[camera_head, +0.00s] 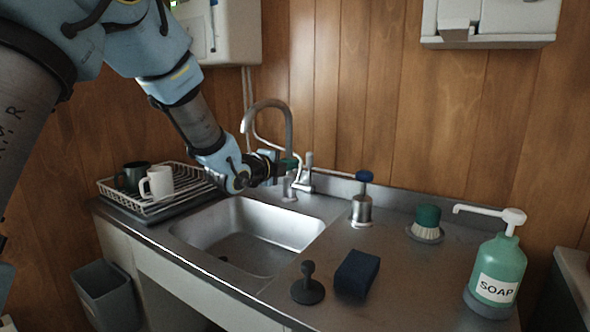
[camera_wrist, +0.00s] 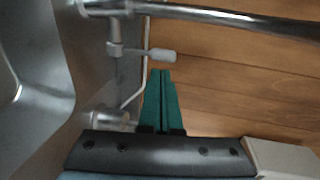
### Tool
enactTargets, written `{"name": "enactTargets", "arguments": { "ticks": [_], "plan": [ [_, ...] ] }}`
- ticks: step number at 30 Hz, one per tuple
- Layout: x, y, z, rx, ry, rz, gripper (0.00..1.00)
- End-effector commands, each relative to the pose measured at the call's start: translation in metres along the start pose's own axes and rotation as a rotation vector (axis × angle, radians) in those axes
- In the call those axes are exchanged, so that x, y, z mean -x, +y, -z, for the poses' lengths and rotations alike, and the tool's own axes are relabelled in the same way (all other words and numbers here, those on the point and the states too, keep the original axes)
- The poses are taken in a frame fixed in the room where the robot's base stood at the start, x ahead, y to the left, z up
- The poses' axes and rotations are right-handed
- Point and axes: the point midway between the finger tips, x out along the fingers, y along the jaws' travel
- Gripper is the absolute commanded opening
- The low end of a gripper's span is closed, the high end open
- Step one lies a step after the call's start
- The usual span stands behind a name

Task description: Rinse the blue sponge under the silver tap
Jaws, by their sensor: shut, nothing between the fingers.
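The silver tap (camera_head: 290,135) arches over the back of the steel sink (camera_head: 250,222). No water shows under its spout. The tap's pipe also crosses the top of the wrist view (camera_wrist: 220,14), with a lever handle (camera_wrist: 150,55) below it. The dark blue sponge (camera_head: 357,272) lies on the counter to the right of the sink, apart from my gripper. My gripper (camera_head: 294,162) is at the tap, behind the sink. Its green fingers (camera_wrist: 161,72) are together and empty, close to the lever; I cannot tell whether they touch it.
A dish rack (camera_head: 190,192) with a white mug (camera_head: 158,183) and a dark mug (camera_head: 130,176) stands left of the sink. A black knob-handled plug (camera_head: 308,288), steel dispenser (camera_head: 362,205), green brush (camera_head: 427,222) and soap bottle (camera_head: 497,272) stand on the counter. A bin (camera_head: 105,292) is below left.

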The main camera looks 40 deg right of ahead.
Motion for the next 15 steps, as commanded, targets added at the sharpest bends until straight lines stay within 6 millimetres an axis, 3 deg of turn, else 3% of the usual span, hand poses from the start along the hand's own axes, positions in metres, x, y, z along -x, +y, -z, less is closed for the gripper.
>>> {"name": "enactTargets", "arguments": {
  "ticks": [15],
  "plan": [
    [0.07, -0.009, 0.0, -0.001, -0.001, 0.002, 0.0]
  ]
}}
